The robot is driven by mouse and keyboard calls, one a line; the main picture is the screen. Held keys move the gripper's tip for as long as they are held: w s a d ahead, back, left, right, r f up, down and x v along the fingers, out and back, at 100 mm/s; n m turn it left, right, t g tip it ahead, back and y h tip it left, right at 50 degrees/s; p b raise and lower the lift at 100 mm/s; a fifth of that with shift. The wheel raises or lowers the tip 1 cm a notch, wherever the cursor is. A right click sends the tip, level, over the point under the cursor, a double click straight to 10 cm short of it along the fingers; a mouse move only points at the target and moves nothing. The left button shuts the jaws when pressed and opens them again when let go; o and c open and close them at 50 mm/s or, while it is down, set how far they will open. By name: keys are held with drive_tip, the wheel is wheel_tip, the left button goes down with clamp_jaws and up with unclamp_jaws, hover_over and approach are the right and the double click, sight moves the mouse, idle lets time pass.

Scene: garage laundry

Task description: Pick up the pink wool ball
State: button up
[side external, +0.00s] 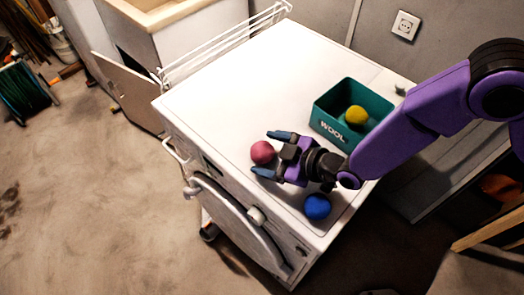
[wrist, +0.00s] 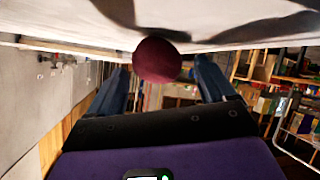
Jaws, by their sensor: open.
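The pink wool ball (side external: 262,153) lies on the white top of the machine, near its front edge. My gripper (side external: 268,154) is open and low over the top, with its fingers pointing left. The ball is at the fingertips, between the two fingers in the side view. In the wrist view the ball (wrist: 157,60) looks dark red and sits between the fingertips (wrist: 163,62), with a gap to the right finger. I cannot tell whether the left finger touches it.
A teal box (side external: 322,122) marked WOOL stands behind my gripper with a yellow ball (side external: 356,115) in it. A blue ball (side external: 317,206) lies near the front right corner of the white machine top (side external: 255,90). A white wire rack (side external: 220,50) lines the left edge.

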drive_tip(key=shift+w+a+f, duration=0.25)
drive_tip(key=shift+w+a, duration=0.05)
drive_tip(key=shift+a, duration=0.15)
drive_tip(key=c, duration=1.1)
drive_tip(key=shift+r, duration=0.1)
